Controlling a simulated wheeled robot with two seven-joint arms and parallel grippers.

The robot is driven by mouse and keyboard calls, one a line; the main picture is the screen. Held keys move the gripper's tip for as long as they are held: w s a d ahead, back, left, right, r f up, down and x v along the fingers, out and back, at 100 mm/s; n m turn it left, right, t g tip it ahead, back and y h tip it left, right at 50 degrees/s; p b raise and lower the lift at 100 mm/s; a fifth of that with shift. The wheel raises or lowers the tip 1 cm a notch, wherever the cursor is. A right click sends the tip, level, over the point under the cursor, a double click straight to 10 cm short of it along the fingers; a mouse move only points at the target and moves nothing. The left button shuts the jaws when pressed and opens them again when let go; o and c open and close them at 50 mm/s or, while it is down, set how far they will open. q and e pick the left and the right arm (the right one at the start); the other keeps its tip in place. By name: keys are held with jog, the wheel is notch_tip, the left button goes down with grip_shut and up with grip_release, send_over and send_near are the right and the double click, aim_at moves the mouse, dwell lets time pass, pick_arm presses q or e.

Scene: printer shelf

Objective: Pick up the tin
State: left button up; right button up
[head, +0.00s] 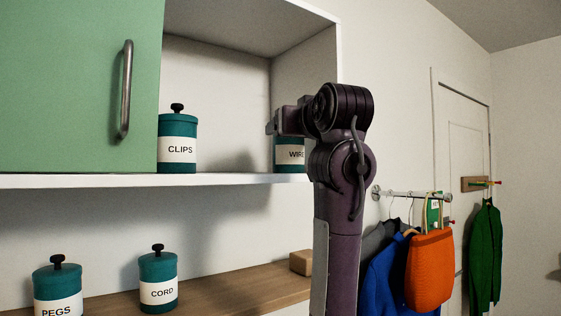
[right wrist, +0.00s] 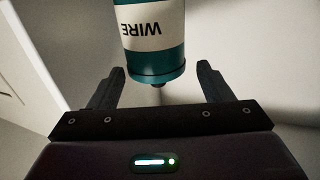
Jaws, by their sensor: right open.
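A teal tin labelled WIRE (head: 290,154) stands on the upper shelf, partly hidden behind my right arm and gripper. In the right wrist view the WIRE tin (right wrist: 155,38) appears upside down, its dark knob pointing toward the gripper. My right gripper (head: 272,125) is at the height of the tin's top; it is open, and its fingers (right wrist: 160,72) show on either side of the knob end, with gaps visible. Other similar tins are CLIPS (head: 177,146) on the same shelf, and PEGS (head: 58,287) and CORD (head: 158,280) below. My left gripper is not in view.
The upper shelf (head: 100,181) has a side wall close to the WIRE tin and a green cabinet door (head: 75,80) at left. Free shelf lies between CLIPS and WIRE. A small wooden block (head: 300,262) sits on the lower wooden surface (head: 235,287). Clothes hang at right.

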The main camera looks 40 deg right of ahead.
jog(key=shift+w+d+r+p, duration=0.3)
jog(key=shift+w+d+p, duration=0.2)
jog(key=shift+d+p, duration=0.2)
jog(key=p+x, duration=0.2)
jog(key=x, duration=0.2)
jog(key=shift+w+a+f, duration=0.1)
jog(key=shift+w+a, duration=0.05)
jog(key=shift+w, duration=0.05)
jog(key=shift+w+f, duration=0.1)
jog(key=shift+w, duration=0.15)
jog(key=shift+s, duration=0.15)
jog(key=c, duration=1)
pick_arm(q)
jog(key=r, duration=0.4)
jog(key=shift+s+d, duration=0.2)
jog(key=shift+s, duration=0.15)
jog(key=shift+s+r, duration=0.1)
